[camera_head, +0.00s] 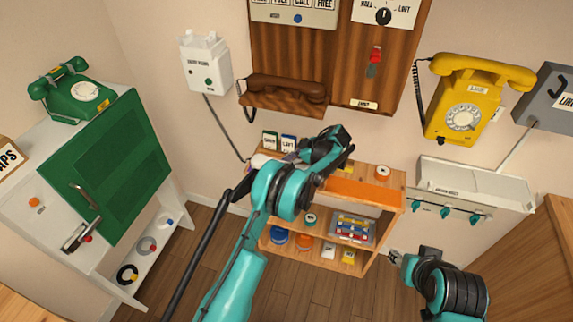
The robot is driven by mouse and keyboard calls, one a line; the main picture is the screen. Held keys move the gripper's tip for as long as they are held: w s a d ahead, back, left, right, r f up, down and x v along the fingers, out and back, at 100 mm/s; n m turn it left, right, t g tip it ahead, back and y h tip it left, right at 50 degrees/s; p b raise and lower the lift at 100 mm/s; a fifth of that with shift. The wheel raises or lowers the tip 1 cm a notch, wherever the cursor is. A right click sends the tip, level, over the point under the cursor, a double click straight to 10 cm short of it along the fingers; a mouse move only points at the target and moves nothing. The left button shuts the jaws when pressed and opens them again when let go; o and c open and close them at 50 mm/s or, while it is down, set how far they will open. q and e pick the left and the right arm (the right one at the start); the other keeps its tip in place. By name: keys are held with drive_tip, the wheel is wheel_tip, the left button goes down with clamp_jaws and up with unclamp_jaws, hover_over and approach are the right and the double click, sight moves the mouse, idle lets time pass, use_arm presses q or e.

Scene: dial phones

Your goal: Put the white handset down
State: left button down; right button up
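The white wall phone (205,65) hangs at the upper left, and no handset shows on its cradle prongs. Its grey cord runs down to the right, towards a pale rounded end (261,159) at the low shelf unit's top. This may be the white handset; most of it is hidden behind my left arm. My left gripper (328,146) is over the back of the shelf unit, below the brown handset. Its fingers are too dark and overlapped to read. My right gripper (397,258) is low at the right, beside the shelf unit, apart from any phone.
A brown handset (286,88) rests on a wooden wall ledge. A yellow phone (465,105) hangs at the right above a white hook rail (470,187). A green phone (75,92) stands on the left cabinet with a green door (105,180). The shelf unit (393,190) holds small items.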

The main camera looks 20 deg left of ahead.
use_arm(q)
drive_tip(key=shift+r, duration=0.1)
drive_tip(key=c, duration=1.2)
unclamp_jaws()
drive_tip(key=p+v, duration=0.4)
drive_tip(key=v, duration=0.8)
